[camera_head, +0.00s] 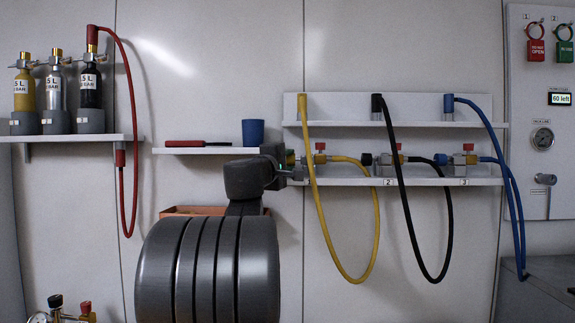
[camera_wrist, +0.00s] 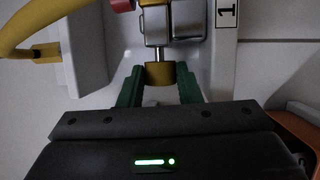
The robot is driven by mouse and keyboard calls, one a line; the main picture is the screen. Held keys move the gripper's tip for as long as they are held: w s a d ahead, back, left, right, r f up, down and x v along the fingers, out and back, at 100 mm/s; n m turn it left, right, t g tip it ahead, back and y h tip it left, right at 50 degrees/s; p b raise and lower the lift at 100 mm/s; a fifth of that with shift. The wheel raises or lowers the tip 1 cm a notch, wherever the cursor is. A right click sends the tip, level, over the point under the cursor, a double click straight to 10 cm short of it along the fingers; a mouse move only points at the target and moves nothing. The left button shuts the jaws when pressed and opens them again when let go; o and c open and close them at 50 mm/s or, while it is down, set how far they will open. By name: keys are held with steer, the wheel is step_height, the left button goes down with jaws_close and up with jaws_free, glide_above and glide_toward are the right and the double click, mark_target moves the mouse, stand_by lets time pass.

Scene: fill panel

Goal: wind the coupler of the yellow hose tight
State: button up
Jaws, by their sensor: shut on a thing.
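The yellow hose (camera_head: 377,225) hangs in a loop from a yellow end piece on the upper shelf and rises to the valve at station 1. That valve (camera_head: 320,159) has a red knob. The coupler (camera_wrist: 159,74), a gold-yellow collar on the metal valve body, sits between the green fingers of my gripper (camera_wrist: 159,88), which is shut on it. The hose also shows at the left of the wrist view (camera_wrist: 42,28). In the head view my gripper (camera_head: 297,173) is at the left end of the lower shelf, and my wrist partly hides the coupler. How tight it sits cannot be seen.
The black hose (camera_head: 408,215) and blue hose (camera_head: 507,160) hang to the right, by stations 2 and 3. Several bottles stand farther left. An orange bin (camera_head: 190,211) is below.

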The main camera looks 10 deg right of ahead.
steer(key=o, duration=1)
steer(key=p, duration=0.4)
steer(key=shift+r+g+y+p, duration=0.3)
steer(key=shift+r+p, duration=0.1)
steer(key=g+y+p, duration=0.1)
steer(key=p, duration=0.8)
steer(key=n+g+p, duration=0.1)
steer(key=p, duration=0.8)
steer(key=shift+r+n+g+y+p, duration=0.3)
steer(key=shift+r+g+y, duration=0.05)
steer(key=shift+g+y, duration=0.05)
